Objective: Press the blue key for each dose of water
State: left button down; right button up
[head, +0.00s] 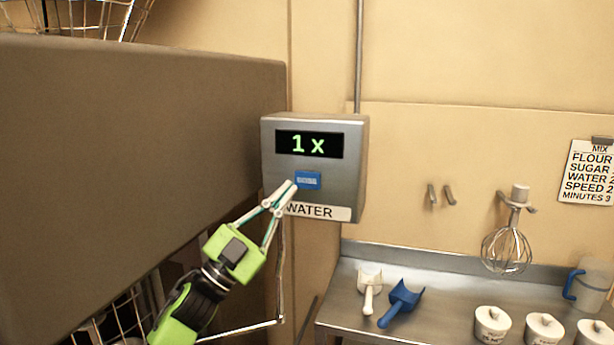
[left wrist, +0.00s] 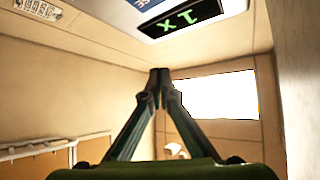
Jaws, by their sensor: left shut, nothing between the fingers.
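The grey water box (head: 355,160) hangs on the wall, with a label reading WATER (head: 318,212). Its dark display (head: 308,144) shows a green "1 x". The blue key (head: 308,180) sits below the display. My left gripper (head: 291,186) is shut and empty, its tips at the lower left of the key; I cannot tell whether they touch it. In the left wrist view the shut fingertips (left wrist: 159,74) stand below the box, with the display (left wrist: 182,18) upside down and a blue edge (left wrist: 147,4) at the top. My right gripper is out of view.
A large brown panel (head: 140,130) fills the left. A metal counter (head: 440,290) at lower right holds a white scoop (head: 369,284), a blue scoop (head: 401,300), several lidded jars (head: 491,325) and a jug (head: 592,285). A whisk (head: 506,248) and a MIX sheet reading "WATER 2" (head: 588,172) are at right.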

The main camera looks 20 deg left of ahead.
pick_arm(q)
jog(key=shift+s+f+n+g+p, duration=0.1)
jog(key=shift+f+n+g+p, duration=0.2)
jog(key=shift+n+g, duration=0.4)
jog(key=shift+s+f+n+g+p, duration=0.2)
jog(key=shift+n+g+p, duration=0.2)
jog(key=shift+n, duration=0.65)
jog(key=shift+s+f+n+g+p, duration=0.1)
jog(key=shift+f+n+g+p, duration=0.25)
jog(key=shift+n, duration=0.5)
jog(key=shift+w+r, duration=0.1)
jog(key=shift+w, duration=0.05)
jog(key=b, duration=0.4)
send_near(315, 174)
jog(key=x, duration=0.5)
jog(key=shift+s+d, duration=0.1)
jog(key=shift+s, duration=0.2)
jog(key=shift+w+r, duration=0.1)
jog(key=shift+w, duration=0.3)
